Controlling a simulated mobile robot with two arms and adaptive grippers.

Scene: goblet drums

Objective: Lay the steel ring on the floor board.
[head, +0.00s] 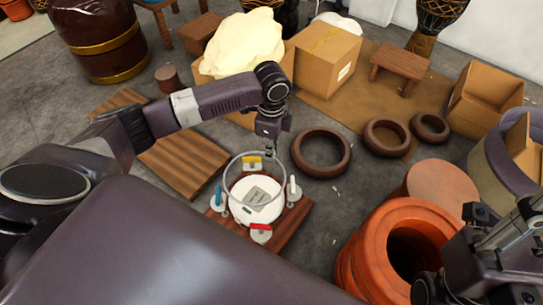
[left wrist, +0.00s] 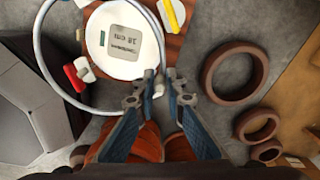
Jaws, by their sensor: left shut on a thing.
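The steel ring (head: 283,190) is a thin grey hoop. My left gripper (head: 269,153) is shut on its rim. The ring hangs over a red-brown wooden board (head: 290,222) that bears a white disc (head: 250,205) and several small fittings with red, yellow and blue parts. In the left wrist view the ring (left wrist: 41,62) curves around the disc (left wrist: 124,60), and my left gripper's fingertips (left wrist: 161,84) are at its right side. Whether the ring touches the fittings is unclear. My right gripper (head: 478,290) is at the lower right, partly cut off, its jaws unclear.
A slatted wooden board (head: 185,160) lies left of the disc board. Brown rings (head: 320,153) lie on the floor to the right. An orange clay drum (head: 372,245) stands at the lower right. Boxes (head: 327,58) and a small stool (head: 399,66) stand behind.

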